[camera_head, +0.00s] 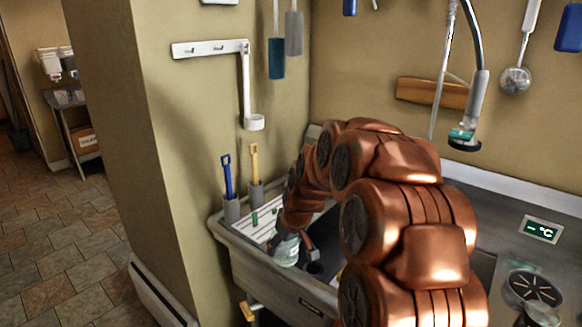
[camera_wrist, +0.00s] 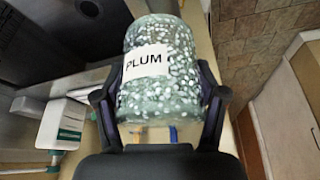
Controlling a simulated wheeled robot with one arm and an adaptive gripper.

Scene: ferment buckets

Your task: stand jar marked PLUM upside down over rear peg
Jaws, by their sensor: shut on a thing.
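The jar marked PLUM (camera_wrist: 158,85) fills the middle of the wrist view. It is clear glass with a speckled, wet-looking surface and a white label, whose letters read upright in that view. My gripper (camera_wrist: 160,92) is shut on it, one dark finger on each side. In the head view the jar (camera_head: 287,250) hangs from my gripper (camera_head: 288,238) at the sink's front left, beside the white ribbed drainer (camera_head: 248,232). A short green peg (camera_head: 254,217) stands on the drainer. My arm hides much of the drainer, and I cannot tell which end of the jar is the mouth.
Blue (camera_head: 227,175) and yellow (camera_head: 255,163) handled brushes stand in grey holders behind the drainer. A white wall bracket (camera_head: 248,85) ends in a ring above them. A spray tap (camera_head: 470,110) hangs at the right. Tiled floor (camera_head: 60,240) is clear at the left.

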